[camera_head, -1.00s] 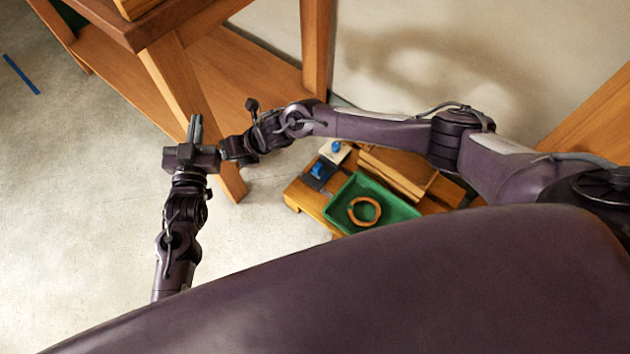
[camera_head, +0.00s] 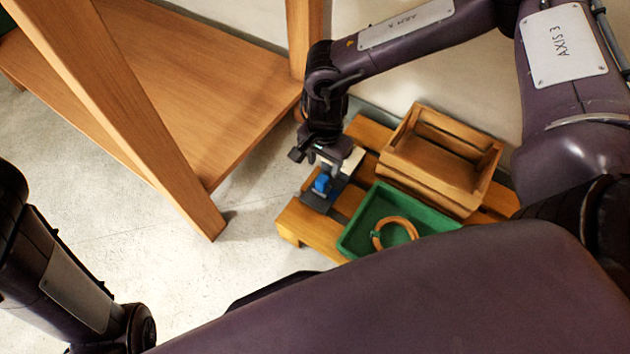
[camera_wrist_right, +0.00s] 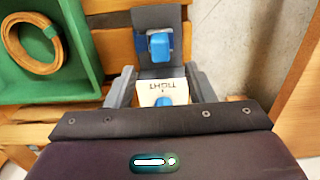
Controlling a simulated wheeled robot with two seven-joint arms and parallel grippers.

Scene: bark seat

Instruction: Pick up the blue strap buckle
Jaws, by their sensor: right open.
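A blue buckle-like piece (camera_head: 322,184) lies on a dark grey pad (camera_head: 314,203) on the low wooden pallet; it also shows in the right wrist view (camera_wrist_right: 160,46). I cannot tell for sure which is the strap buckle. My right gripper (camera_head: 322,158) is open above the card, beside the piece on the pad. In the wrist view its fingers (camera_wrist_right: 162,84) stand on either side of the card, with nothing held. My left gripper is out of view; only its arm shows.
A green tray (camera_head: 352,236) holding a tan ring (camera_head: 396,230) and a wooden crate (camera_head: 440,160) stand on the pallet (camera_head: 292,222). A wooden table leg and shelf (camera_head: 205,95) rise to the left. The wall is behind; floor is clear in front-left.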

